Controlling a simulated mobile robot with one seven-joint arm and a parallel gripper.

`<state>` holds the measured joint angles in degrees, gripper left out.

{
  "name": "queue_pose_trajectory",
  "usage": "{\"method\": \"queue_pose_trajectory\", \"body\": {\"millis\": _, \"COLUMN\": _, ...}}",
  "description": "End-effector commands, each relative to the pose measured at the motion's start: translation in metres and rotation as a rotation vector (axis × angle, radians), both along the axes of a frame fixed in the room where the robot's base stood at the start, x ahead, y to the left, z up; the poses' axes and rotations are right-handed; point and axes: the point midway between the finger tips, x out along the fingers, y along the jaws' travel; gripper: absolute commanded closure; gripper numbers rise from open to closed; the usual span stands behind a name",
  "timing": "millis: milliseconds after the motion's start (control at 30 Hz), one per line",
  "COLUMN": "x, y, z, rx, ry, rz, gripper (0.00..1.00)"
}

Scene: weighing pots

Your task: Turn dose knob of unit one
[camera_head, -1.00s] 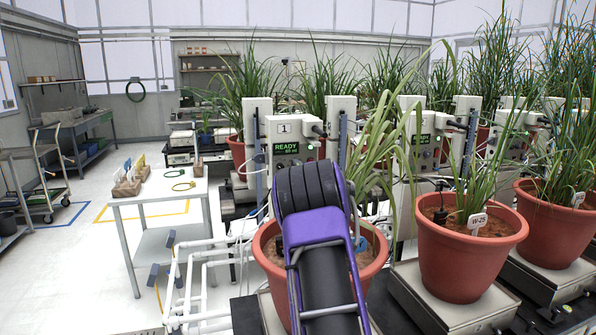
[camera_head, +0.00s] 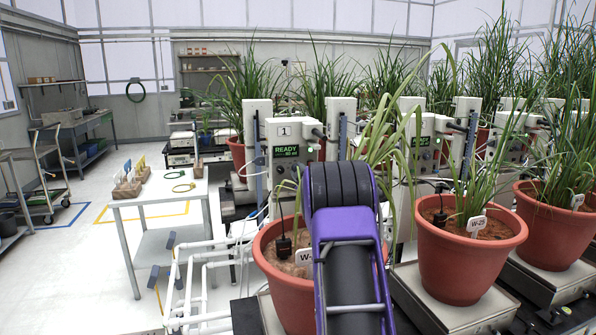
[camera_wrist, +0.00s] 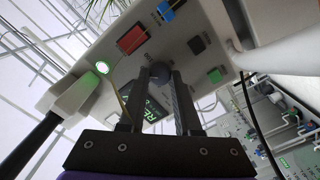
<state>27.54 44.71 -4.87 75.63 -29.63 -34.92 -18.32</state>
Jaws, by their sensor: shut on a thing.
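Unit one (camera_head: 308,128) is a pale box on a post, marked "1". Its green display (camera_head: 285,152) reads READY with a smaller line below. In the wrist view, the unit's panel (camera_wrist: 180,40) fills the upper middle, seen tilted. My gripper (camera_wrist: 158,76) has its two dark fingers closed around the round dark dose knob (camera_wrist: 160,71), which shows between the fingertips. The fingers partly cover the green display in that view. In the head view, my purple arm hides the gripper and the knob.
The panel also carries a red switch (camera_wrist: 132,39), a black button (camera_wrist: 197,44), a green button (camera_wrist: 215,75) and a lit green lamp (camera_wrist: 102,67). Potted plants stand close below and right, including one pot (camera_head: 285,275) under my arm. White pipes (camera_head: 195,275) run at left.

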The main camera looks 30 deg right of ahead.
Motion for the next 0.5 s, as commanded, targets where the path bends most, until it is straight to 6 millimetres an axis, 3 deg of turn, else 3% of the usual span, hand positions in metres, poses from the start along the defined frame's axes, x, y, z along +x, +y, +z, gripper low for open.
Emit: {"method": "queue_pose_trajectory", "body": {"millis": 500, "x": -0.0005, "y": -0.001, "z": 0.001, "rx": 0.47, "ry": -0.121, "rz": -0.001, "gripper": 1.0}}
